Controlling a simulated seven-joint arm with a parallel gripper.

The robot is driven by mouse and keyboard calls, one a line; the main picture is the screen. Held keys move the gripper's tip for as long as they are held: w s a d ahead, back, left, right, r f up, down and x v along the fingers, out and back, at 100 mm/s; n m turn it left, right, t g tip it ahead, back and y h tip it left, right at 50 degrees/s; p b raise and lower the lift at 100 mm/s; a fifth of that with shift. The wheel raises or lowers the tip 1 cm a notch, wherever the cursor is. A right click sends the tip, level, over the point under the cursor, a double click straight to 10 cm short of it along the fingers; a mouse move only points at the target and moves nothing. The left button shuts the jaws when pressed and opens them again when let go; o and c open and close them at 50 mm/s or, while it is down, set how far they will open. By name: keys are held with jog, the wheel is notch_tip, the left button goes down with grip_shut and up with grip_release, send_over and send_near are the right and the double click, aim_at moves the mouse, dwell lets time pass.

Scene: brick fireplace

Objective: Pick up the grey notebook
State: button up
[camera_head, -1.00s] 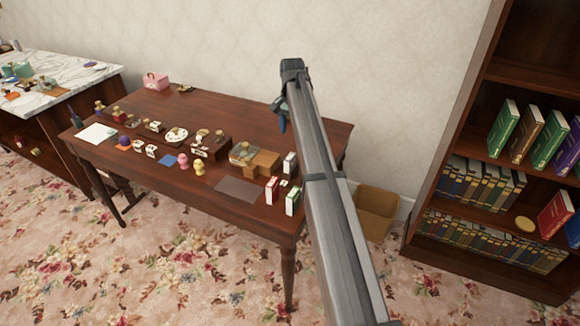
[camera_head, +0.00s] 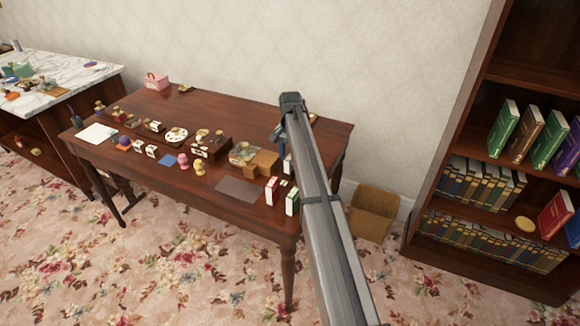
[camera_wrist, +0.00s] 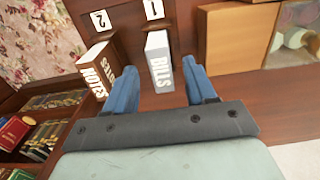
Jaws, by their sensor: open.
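The notebook labelled BILLS, with a light grey spine and grey cover (camera_wrist: 158,62), stands upright in the wrist view. I take it to be the grey notebook. In the head view what looks like the same notebook (camera_head: 288,165) stands at the table's right side, partly hidden by my arm. My gripper (camera_wrist: 161,88) is open, with its two blue fingers to the left and right of the notebook's near end in the picture. I cannot tell whether they touch it. In the head view my gripper (camera_head: 281,132) is above the table's right part, mostly hidden behind my arm.
A brown notebook labelled NOTES (camera_wrist: 99,72) stands close left of the fingers. Number cards 1 (camera_wrist: 154,9) and 2 (camera_wrist: 101,20) lie beyond. A wooden box (camera_wrist: 240,38) is at right. Red (camera_head: 271,190) and green (camera_head: 292,201) books stand near the table's front edge.

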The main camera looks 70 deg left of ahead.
jog(key=shift+f, duration=1.45)
jog(key=shift+c, duration=0.4)
grip_shut()
jog(key=shift+r, duration=0.1)
